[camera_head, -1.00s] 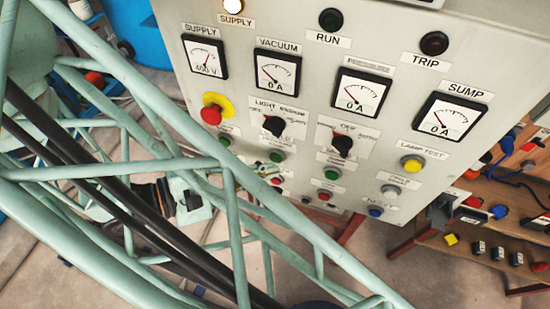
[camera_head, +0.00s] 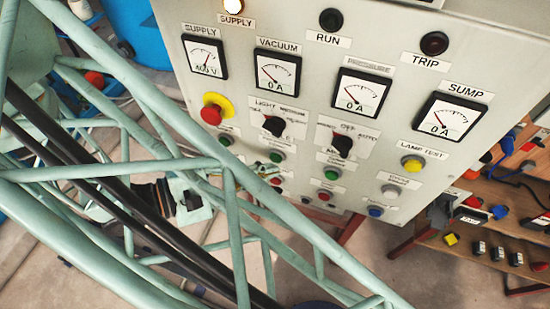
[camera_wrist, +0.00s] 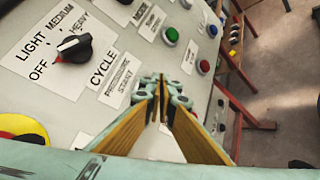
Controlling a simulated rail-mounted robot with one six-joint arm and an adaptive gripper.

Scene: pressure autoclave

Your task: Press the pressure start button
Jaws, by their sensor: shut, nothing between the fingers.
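A grey control panel (camera_head: 300,105) faces me. The pressure start button looks to be the green button (camera_head: 277,156) below the cycle knob (camera_head: 274,125) in the head view. In the wrist view its label, PRESSURE START (camera_wrist: 120,80), shows beside the cycle knob (camera_wrist: 73,49), but the button itself is hidden behind my fingers. My gripper (camera_wrist: 161,84) is shut and empty, its tips over the panel just past that label. In the head view its teal end (camera_head: 264,170) is partly seen close to the green button. I cannot tell whether the tips touch the button.
Another green button (camera_wrist: 172,36), a red button (camera_wrist: 204,67) and a blue button (camera_wrist: 212,30) lie to the right. A red emergency stop on a yellow ring (camera_head: 211,113) is at left. A wooden shelf (camera_head: 480,250) stands at right. Teal tubes block the lower left.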

